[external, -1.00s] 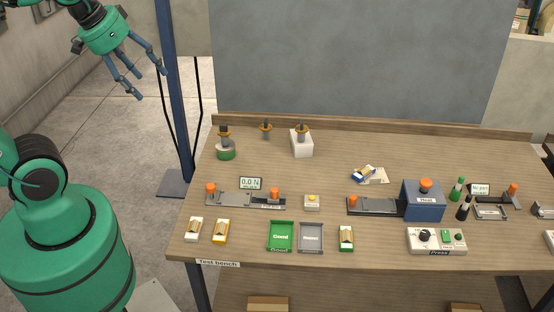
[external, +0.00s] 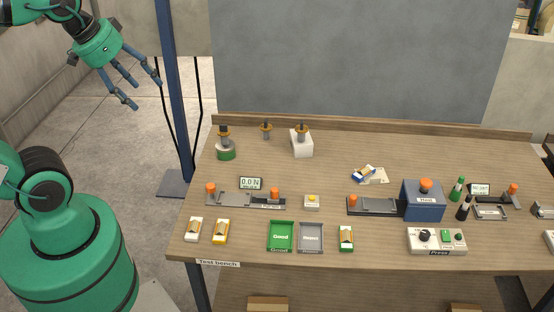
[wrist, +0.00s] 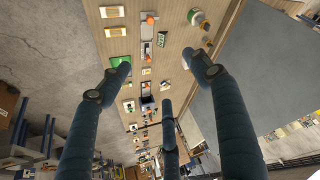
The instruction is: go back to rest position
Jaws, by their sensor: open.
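My gripper (external: 138,92) is open and empty, with its blue fingers spread. In the external view it is in the air at the upper left, left of the blue post and well clear of the test bench (external: 330,258). In the wrist view my gripper (wrist: 160,85) shows its fingers spread wide with nothing between them. The bench with its devices lies beyond the fingers there.
The bench holds a green tray (external: 281,236), a grey tray (external: 311,238), a blue box (external: 424,202) and a press panel (external: 437,241). A blue post (external: 173,90) stands between my gripper and the bench. A grey board (external: 350,60) rises behind the bench.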

